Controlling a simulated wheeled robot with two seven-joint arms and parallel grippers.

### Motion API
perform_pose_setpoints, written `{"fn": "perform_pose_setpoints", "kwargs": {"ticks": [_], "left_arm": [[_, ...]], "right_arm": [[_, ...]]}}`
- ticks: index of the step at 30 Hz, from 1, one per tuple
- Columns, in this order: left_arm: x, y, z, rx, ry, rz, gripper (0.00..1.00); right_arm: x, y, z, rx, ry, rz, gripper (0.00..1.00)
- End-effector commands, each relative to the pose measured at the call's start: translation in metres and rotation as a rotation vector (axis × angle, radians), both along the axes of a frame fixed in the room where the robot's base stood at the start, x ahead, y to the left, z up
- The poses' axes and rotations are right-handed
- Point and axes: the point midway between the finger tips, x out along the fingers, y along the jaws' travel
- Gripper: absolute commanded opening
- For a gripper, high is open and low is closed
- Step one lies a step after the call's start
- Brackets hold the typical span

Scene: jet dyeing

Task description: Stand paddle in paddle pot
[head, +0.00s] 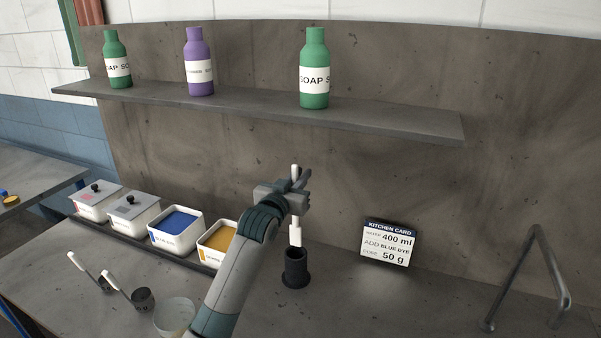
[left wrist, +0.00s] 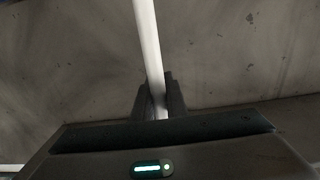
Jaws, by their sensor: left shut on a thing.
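My left gripper (head: 297,192) is shut on the white paddle (head: 295,232), which hangs roughly upright. The paddle's shaft also shows between the jaws in the left wrist view (left wrist: 148,45). The dark round paddle pot (head: 295,270) stands on the counter just below the paddle. The paddle's lower end is at or slightly above the pot's rim; I cannot tell whether it is inside the opening. My right gripper is not in view.
White tubs with blue powder (head: 177,230) and yellow powder (head: 218,240) stand left of my arm, beside lidded tubs (head: 134,212). Scoops (head: 141,297) and a pale beaker (head: 174,315) are at front left. A kitchen card (head: 388,243) and metal handle (head: 535,270) are right. A shelf (head: 260,112) with bottles is above.

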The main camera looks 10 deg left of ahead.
Motion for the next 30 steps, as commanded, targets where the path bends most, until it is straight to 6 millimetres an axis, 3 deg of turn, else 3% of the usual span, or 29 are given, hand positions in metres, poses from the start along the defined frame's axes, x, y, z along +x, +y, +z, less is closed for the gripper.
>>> {"fn": "perform_pose_setpoints", "kwargs": {"ticks": [18, 30], "left_arm": [[0.0, 0.0, -0.064, 0.0, 0.0, 0.0, 0.0], [0.0, 0.0, -0.085, 0.0, -0.001, 0.0, 0.0]], "right_arm": [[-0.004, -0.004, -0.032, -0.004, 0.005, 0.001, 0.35], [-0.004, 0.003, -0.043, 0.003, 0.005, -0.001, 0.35]]}}
